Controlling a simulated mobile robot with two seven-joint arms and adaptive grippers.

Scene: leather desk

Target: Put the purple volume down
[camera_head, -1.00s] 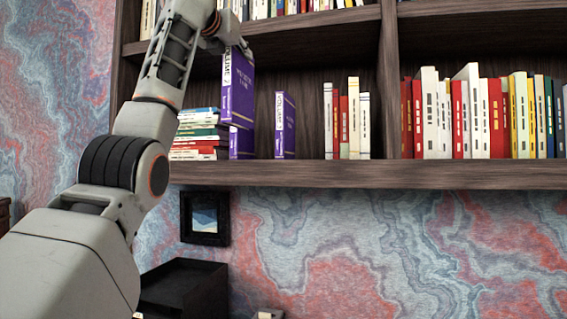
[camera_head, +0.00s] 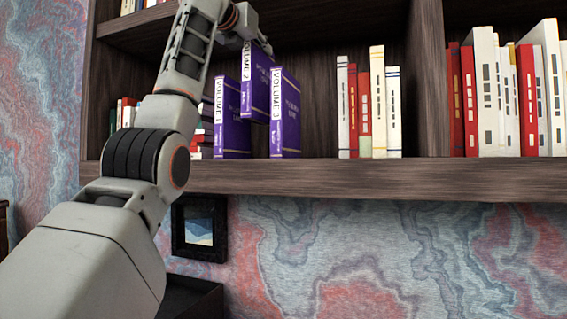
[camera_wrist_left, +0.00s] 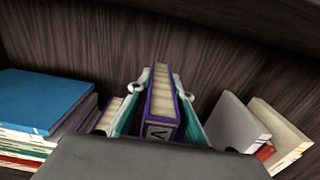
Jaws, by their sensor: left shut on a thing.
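My left gripper (camera_head: 258,42) is shut on the purple Volume 2 (camera_head: 257,85), gripping it near its top. The book is upright and raised, its lower edge above the shelf board. It hangs over the gap between the purple Volume 1 (camera_head: 232,122) on the left and the purple Volume 3 (camera_head: 287,112) on the right, both standing on the shelf. Volume 3 hides part of its lower right side. In the left wrist view the held book (camera_wrist_left: 163,98) sits between the two fingers, pages up. My right gripper is not in view.
The wooden shelf board (camera_head: 350,177) runs below the books. White and red books (camera_head: 378,102) stand to the right, with free space beside Volume 3. A flat stack topped by a blue book (camera_wrist_left: 40,98) lies to the left. A shelf (camera_head: 315,17) is overhead.

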